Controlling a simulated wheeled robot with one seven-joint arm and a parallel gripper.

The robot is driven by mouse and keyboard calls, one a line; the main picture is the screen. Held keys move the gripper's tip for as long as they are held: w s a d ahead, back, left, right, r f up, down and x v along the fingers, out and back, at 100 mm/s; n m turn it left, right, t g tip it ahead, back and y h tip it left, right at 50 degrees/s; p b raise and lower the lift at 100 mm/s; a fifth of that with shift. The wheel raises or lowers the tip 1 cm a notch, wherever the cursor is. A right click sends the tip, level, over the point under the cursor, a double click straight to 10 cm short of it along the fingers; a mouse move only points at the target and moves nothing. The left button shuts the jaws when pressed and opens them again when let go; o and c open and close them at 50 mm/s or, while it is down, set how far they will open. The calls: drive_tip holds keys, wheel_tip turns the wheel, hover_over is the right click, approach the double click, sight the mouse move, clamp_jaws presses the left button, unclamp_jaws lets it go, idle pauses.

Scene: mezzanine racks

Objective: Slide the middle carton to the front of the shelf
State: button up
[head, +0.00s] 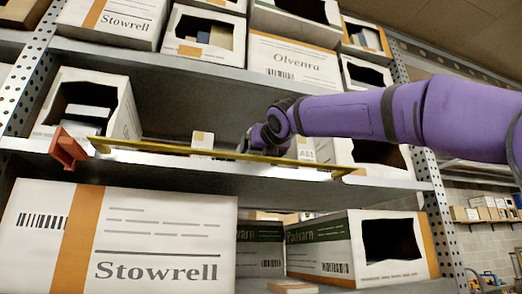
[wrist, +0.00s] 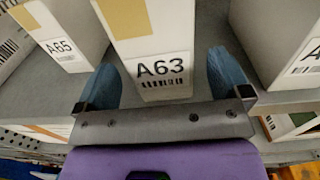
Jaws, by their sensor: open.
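The middle carton, labelled A63 (wrist: 158,38), is white with a tan strip and stands on the shelf (wrist: 190,125) in the wrist view. My gripper (wrist: 163,72) is open, with one blue finger on each side of the carton's lower front. A gap shows beside the left finger; I cannot tell whether the right one touches. Carton A65 (wrist: 65,35) stands to the left, and another carton (wrist: 275,40) to the right. In the head view my gripper (head: 250,142) is at the middle shelf and hides the middle carton. A small white carton (head: 202,139) shows left of it.
A yellow bar (head: 150,146) runs along the shelf front below my gripper. An orange-red bracket (head: 68,148) is at its left end. Open boxes (head: 125,115) stand at the shelf's sides. A large Stowrell box (head: 150,240) is on the shelf below.

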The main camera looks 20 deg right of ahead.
drive_tip(key=s, duration=1)
drive_tip(key=shift+s+d, duration=0.2)
drive_tip(key=shift+s, duration=0.05)
drive_tip(key=shift+s, duration=0.1)
